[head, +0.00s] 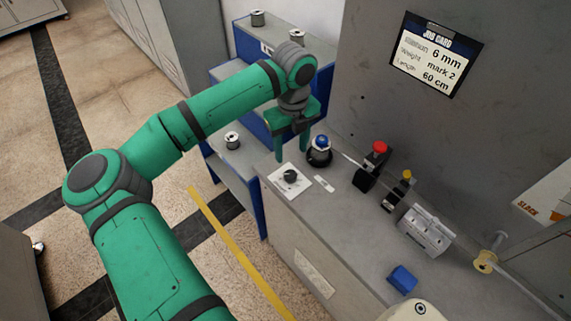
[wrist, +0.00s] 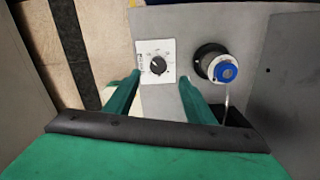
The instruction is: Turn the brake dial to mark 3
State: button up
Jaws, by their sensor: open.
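The brake dial is a black round knob (head: 290,176) on a white square plate (head: 276,182) near the left end of the grey bench. In the wrist view the knob (wrist: 157,65) sits on its plate (wrist: 147,48), which has small marks around it, too small to read. I cannot tell which mark the knob points to. My gripper (head: 291,148) is open and empty, fingers pointing down, above and behind the dial in the head view. In the wrist view the dial lies just beyond the two green fingertips (wrist: 160,79), roughly between them. The fingers appear apart from the knob.
A blue-topped spool holder (head: 320,150) stands right of the dial. A red-button box (head: 372,165), a yellow-topped device (head: 398,190) and a grey block (head: 427,232) follow along the bench. The job card (head: 436,54) reads "Weight mark 2". Blue shelves (head: 240,165) stand at left.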

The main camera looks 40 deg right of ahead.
aim_at(291, 174)
jog(key=f, duration=1)
jog(key=shift+s+a, duration=0.2)
jog(key=shift+s, duration=0.1)
jog(key=c, duration=1.1)
jog(key=shift+o, duration=0.2)
